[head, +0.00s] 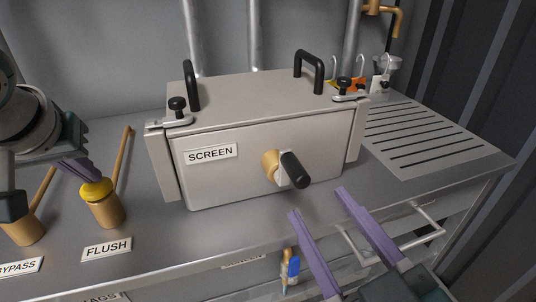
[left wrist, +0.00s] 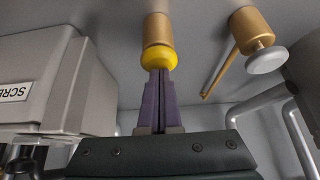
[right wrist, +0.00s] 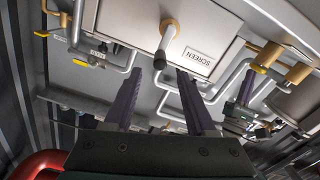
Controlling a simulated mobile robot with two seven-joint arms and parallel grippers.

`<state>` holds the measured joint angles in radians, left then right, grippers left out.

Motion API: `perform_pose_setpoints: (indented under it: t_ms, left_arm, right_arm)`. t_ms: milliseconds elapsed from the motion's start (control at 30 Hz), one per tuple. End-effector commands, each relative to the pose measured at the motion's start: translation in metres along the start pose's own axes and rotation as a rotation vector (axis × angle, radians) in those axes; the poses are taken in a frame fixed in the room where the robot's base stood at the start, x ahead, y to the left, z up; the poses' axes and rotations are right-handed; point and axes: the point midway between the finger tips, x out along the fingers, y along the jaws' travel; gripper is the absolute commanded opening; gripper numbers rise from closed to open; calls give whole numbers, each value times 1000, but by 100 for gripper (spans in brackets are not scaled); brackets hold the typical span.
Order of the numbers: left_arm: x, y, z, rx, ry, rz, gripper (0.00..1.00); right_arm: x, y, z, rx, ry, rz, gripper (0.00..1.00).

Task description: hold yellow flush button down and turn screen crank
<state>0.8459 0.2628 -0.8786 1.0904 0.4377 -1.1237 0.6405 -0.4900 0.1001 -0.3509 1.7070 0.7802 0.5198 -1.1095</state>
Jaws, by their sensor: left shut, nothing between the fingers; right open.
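The yellow flush button (head: 97,189) caps a brass post behind the FLUSH label; it also shows in the left wrist view (left wrist: 158,59). My left gripper (head: 88,178) is shut and empty, with its fingertips against the button's top. In the left wrist view its purple fingers (left wrist: 159,76) meet the button; whether it is pressed in I cannot tell. The screen crank has a brass hub (head: 269,164) and a black handle (head: 294,170) on the SCREEN box (head: 225,180). My right gripper (head: 317,202) is open, in front of and below the handle, apart from it. In the right wrist view the handle (right wrist: 160,60) lies between the finger lines, beyond the tips.
The BYPASS post (head: 28,230) stands left of the flush post, with a brass lever (head: 122,160) behind. Clamps and black top handles (head: 308,64) stick up from the box. A metal rail (head: 420,238) runs along the front near my right gripper. A slotted drain (head: 420,135) lies right.

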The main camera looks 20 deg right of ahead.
Motion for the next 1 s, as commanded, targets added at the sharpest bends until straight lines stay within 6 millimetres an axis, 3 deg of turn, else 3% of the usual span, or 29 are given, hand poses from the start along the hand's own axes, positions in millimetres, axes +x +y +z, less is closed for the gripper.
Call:
perform_pose_setpoints:
  t_ms: [300,500,700,1000]
  left_arm:
    - [1,-1,2,0,-5,-2,0]
    - [1,-1,2,0,-4,-2,0]
    - [1,-1,2,0,-4,-2,0]
    - [1,-1,2,0,-4,-2,0]
  right_arm:
    - [64,0,-2,1,4,0,56]
    - [97,0,-1,2,3,-1,56]
    - [111,-1,-1,2,2,-2,56]
    - [112,-1,-1,2,1,-3,55]
